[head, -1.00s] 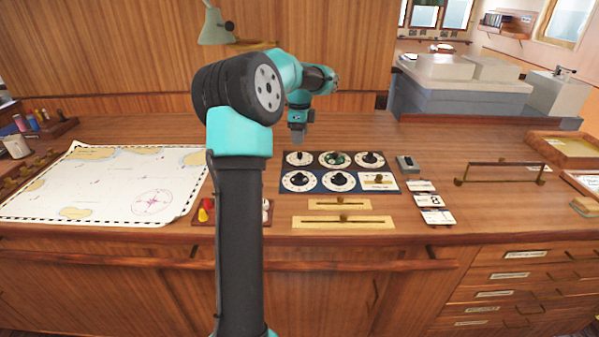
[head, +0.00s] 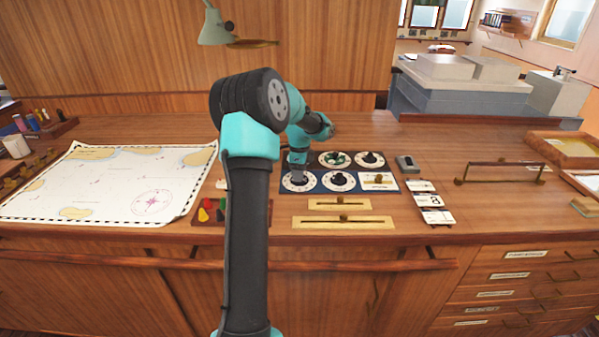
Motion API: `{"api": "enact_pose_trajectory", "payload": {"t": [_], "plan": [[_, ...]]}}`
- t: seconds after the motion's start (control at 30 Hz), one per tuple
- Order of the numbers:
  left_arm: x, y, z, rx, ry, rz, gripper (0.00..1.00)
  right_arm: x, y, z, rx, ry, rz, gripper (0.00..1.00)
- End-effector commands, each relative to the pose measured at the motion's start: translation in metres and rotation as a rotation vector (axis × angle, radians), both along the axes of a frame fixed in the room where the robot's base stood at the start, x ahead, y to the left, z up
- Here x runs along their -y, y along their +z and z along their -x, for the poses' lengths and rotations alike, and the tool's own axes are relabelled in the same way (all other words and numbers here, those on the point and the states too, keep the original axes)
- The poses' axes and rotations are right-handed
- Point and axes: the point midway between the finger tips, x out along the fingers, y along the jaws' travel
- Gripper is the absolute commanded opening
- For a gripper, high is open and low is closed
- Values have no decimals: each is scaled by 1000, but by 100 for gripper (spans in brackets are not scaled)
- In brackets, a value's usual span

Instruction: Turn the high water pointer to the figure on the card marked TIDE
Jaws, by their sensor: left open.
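A dark panel (head: 317,187) on the wooden counter carries several round white dials with dark pointer knobs. The labels are too small to read, so I cannot tell which pointer is the high water one. My left gripper (head: 298,172) points down over the lower left dial (head: 295,184), at or just above its knob. It hides that knob and the upper left dial. Touching or apart, I cannot tell. Small white cards lie right of the panel: an upper one (head: 421,186), a middle one (head: 429,201) that seems to show an 8, and a lower one (head: 437,217). Their headings are unreadable.
Two brass slider plates (head: 342,222) lie in front of the panel. A chart (head: 110,185) covers the left counter. A small grey box (head: 405,164) stands right of the panel, and a brass rail (head: 506,164) farther right. A lamp (head: 214,28) hangs above.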

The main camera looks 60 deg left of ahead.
Motion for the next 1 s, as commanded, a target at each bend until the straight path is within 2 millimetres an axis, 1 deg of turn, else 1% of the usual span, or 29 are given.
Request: {"api": "enact_pose_trajectory", "payload": {"t": [0.27,0.77,1.0], "plan": [[0,-1,0,0,0,0,50,0,0,0,0,0,0,51],[0,-1,0,-1,0,1,2,0,0,0,0,0,0,51],[0,-1,0,-1,12,1,1,0,0,0,0,0,0,51]]}}
